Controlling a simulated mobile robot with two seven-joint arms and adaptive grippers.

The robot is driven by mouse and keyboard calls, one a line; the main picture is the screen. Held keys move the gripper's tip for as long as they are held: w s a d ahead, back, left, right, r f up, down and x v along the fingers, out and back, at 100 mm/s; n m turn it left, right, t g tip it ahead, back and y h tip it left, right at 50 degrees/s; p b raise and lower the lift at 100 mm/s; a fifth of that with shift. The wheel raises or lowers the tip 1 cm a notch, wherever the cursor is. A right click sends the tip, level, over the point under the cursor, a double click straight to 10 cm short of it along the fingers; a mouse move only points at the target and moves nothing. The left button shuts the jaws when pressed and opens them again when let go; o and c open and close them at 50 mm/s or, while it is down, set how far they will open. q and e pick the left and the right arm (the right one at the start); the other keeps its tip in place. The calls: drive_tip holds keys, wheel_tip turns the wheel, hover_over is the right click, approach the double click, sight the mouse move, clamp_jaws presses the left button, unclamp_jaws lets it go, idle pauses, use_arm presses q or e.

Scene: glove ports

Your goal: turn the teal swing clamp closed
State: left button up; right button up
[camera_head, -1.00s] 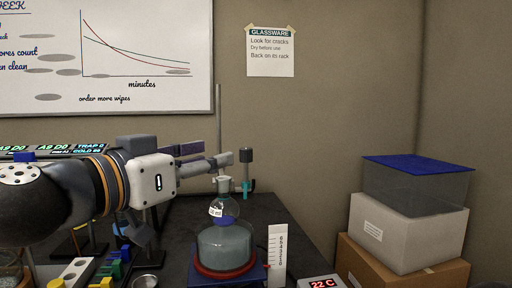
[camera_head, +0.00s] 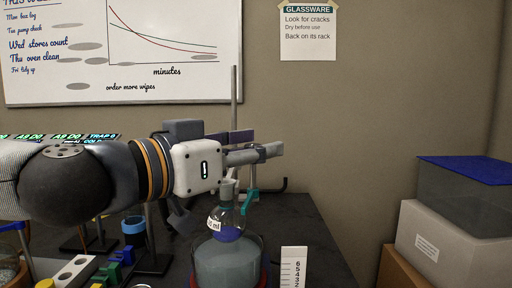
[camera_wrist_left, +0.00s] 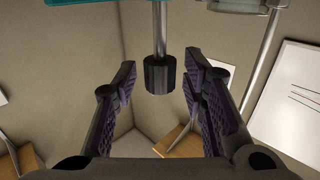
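The teal swing clamp (camera_head: 251,196) sits by the metal stand rod (camera_head: 234,110), just right of the flask neck. Its upright handle rises behind my gripper, and the knob is hidden in the head view. In the left wrist view the dark knob (camera_wrist_left: 160,75) hangs on a metal rod between my fingertips, with gaps on both sides. A teal part (camera_wrist_left: 95,3) shows at the top edge there. My left gripper (camera_head: 262,143) is open around the knob; it also shows in the wrist view (camera_wrist_left: 158,85). My right gripper is not in view.
A round flask (camera_head: 227,220) of blue liquid stands close below my gripper, over a wide glass bath (camera_head: 225,262). A white scale card (camera_head: 293,268) stands at front right. Blocks and a blue cup (camera_head: 133,225) lie left. Boxes (camera_head: 440,235) stand right.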

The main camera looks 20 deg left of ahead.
use_arm(q)
clamp_jaws()
